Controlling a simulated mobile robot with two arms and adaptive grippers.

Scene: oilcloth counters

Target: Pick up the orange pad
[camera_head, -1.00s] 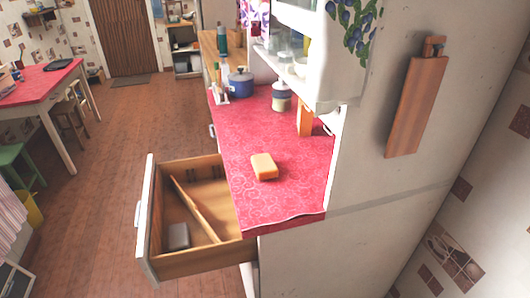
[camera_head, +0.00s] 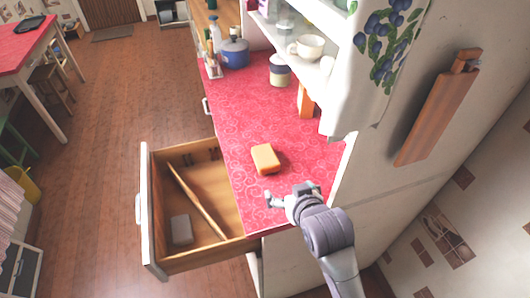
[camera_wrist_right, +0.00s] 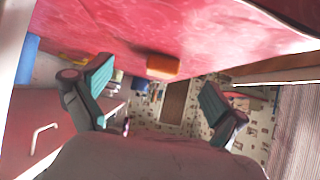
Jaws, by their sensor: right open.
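The orange pad (camera_head: 265,158) is a small block with a paler top, lying on the red patterned countertop (camera_head: 285,125). My right gripper (camera_head: 291,193) is over the front part of the counter, a little nearer than the pad and apart from it. In the right wrist view, the pad (camera_wrist_right: 162,66) shows beyond and between the two spread, teal-padded fingers (camera_wrist_right: 158,88). Nothing is between the fingers. My left gripper is in neither view.
An open wooden drawer (camera_head: 158,262) juts out left of the counter, holding a divider stick and a grey block (camera_head: 181,230). A blue pot (camera_head: 235,52), a lidded jar (camera_head: 279,71) and an orange upright block (camera_head: 305,101) stand farther back. A white cabinet (camera_head: 345,95) overhangs the right side.

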